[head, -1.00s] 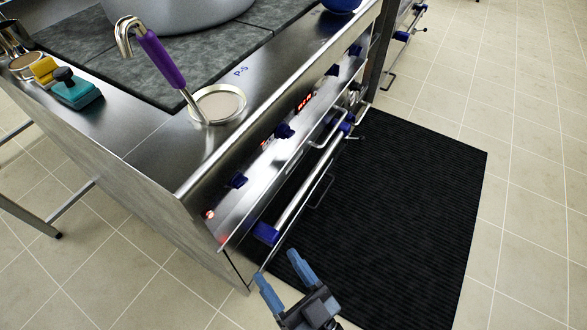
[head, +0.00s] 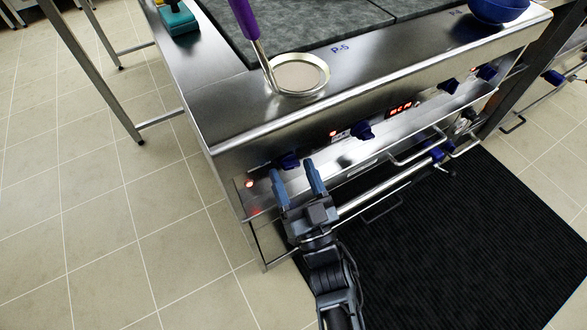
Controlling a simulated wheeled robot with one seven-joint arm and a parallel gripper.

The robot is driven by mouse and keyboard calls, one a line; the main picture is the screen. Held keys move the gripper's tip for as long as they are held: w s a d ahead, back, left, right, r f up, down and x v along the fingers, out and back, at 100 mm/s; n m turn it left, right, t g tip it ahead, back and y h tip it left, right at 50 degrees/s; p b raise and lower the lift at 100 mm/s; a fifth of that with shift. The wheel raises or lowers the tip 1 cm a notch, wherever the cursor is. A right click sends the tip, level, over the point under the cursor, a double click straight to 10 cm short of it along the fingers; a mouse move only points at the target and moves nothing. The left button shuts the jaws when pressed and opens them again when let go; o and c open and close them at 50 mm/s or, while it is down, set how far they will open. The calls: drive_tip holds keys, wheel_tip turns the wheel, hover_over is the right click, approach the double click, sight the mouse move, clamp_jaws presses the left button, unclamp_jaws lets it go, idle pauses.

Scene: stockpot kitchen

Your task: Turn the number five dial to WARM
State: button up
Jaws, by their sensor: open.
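Several dark blue dials sit along the steel front panel (head: 330,145) of the stove. The leftmost dial (head: 288,160) is just beyond my fingertips, another dial (head: 362,131) is to its right, and two more, a dial (head: 448,86) and the far right dial (head: 487,73), are farther along. The dial numbers and the WARM mark are too small to read, so I cannot tell which is number five. My gripper (head: 294,169) is open and empty, its blue fingers pointing at the leftmost dial. I cannot tell whether they touch it.
A red display (head: 402,108) and a red light (head: 249,184) glow on the panel. A rail and handles (head: 415,155) jut out below. A purple-handled ladle (head: 247,22) leans on a round rest (head: 300,74). A blue bowl (head: 499,9) stands at right. A black mat (head: 470,240) covers the floor.

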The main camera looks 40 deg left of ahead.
drive_tip(key=shift+w+a+r, duration=0.2)
drive_tip(key=shift+w+a, duration=0.1)
drive_tip(key=shift+a, duration=0.3)
drive_tip(key=c, duration=1)
